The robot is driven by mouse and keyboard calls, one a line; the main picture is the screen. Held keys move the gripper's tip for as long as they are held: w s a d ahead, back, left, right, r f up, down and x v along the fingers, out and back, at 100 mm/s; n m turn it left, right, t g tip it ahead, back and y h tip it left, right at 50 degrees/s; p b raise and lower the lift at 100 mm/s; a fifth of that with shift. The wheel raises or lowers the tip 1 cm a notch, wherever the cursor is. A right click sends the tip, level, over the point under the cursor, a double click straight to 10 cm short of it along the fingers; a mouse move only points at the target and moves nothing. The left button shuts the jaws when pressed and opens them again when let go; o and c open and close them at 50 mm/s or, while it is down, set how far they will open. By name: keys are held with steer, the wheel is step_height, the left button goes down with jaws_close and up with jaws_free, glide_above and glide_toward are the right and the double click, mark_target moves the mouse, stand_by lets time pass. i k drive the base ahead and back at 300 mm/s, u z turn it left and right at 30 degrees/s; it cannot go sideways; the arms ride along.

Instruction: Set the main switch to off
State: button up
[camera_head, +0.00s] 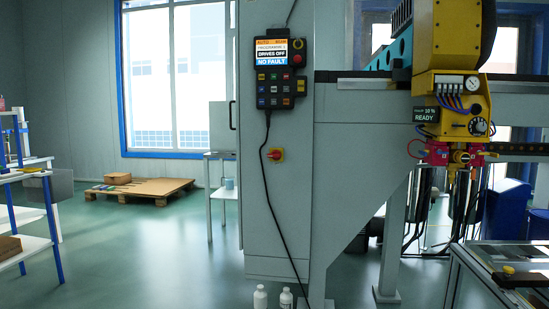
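A rotary switch (275,155) with a red knob on a yellow plate is on the front of the tall grey cabinet (274,210), below a hanging control pendant. It looks like the main switch; it is too small to tell which position its knob is in. The pendant (282,75) has a lit screen that reads "DRIVES OFF" and "NO FAULT", with several keys below. A black cable runs down from it, passing close to the left of the switch. My gripper is not in view.
A yellow machine head (455,105) with a gauge and a "READY" display hangs at right. Two white bottles (260,297) stand at the cabinet's foot. A low frame table (500,265) is at lower right. Open green floor (150,250) lies left of the cabinet.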

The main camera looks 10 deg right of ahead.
mark_target(276, 154)
steer(key=k, duration=1.25)
steer(key=u, duration=0.6)
steer(key=i, duration=0.7)
steer(key=u, duration=0.75)
steer(key=i, duration=1.55)
steer(key=z, duration=0.35)
steer(key=i, duration=0.9)
steer(key=z, duration=1.45)
steer(key=i, duration=0.65)
steer(key=z, duration=0.65)
